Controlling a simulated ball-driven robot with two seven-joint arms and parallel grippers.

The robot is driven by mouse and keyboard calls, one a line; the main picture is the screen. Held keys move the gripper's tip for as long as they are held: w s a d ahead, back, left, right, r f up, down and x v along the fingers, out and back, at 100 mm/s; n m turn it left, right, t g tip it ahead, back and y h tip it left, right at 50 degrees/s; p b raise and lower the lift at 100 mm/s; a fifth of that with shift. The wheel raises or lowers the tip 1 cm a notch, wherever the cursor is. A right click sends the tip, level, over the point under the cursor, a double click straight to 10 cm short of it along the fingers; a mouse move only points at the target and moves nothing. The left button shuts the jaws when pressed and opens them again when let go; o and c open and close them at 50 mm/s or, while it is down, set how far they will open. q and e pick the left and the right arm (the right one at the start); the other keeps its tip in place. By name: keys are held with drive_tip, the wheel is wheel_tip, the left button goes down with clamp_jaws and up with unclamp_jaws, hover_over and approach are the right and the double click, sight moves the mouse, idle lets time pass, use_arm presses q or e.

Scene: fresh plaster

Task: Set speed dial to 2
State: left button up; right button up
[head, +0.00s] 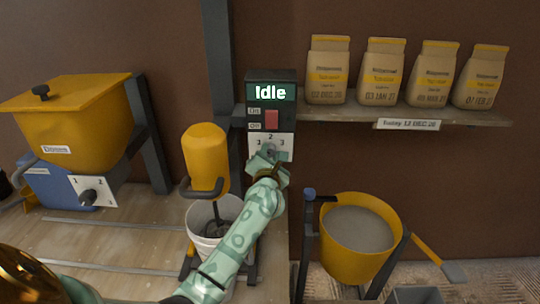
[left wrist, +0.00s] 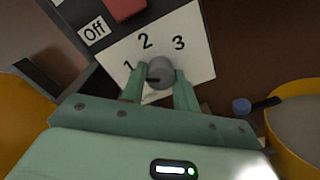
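The speed dial is a round grey knob (left wrist: 160,70) on a white plate (left wrist: 195,45) marked 1, 2 and 3. A dark mark on the knob lies at its lower left, on the side of the 1. In the head view the plate (head: 284,142) sits low on a dark control box, and the knob is partly hidden by my gripper. My left gripper (head: 268,160) is at the dial. In the left wrist view its two green fingers (left wrist: 160,86) lie close against both sides of the knob. My right gripper is not in view.
The control box shows "Idle" on its display (head: 271,93), with a red switch (head: 271,119) above the dial. A yellow mixer (head: 205,155) stands over a white bucket (head: 201,216) to the left. A yellow tub (head: 358,258) is at the lower right, below a shelf of bags (head: 380,72).

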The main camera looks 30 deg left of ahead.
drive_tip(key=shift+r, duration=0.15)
use_arm(q)
drive_tip(key=shift+r+m+p, duration=0.2)
drive_tip(key=shift+m+p, duration=0.5)
drive_tip(key=shift+p, duration=0.35)
drive_tip(key=m+p, duration=0.6)
drive_tip(key=shift+p, duration=0.3)
drive_tip(key=shift+d+f+m+p, duration=0.1)
drive_tip(key=shift+f+m+p, duration=0.1)
drive_tip(key=shift+m+p, duration=1.65)
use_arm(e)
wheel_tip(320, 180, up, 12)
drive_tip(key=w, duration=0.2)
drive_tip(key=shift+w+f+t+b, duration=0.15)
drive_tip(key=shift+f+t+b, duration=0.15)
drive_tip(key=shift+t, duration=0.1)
use_arm(q)
drive_tip(key=shift+m, duration=0.35)
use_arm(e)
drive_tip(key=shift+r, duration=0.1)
use_arm(q)
drive_tip(key=o, duration=1)
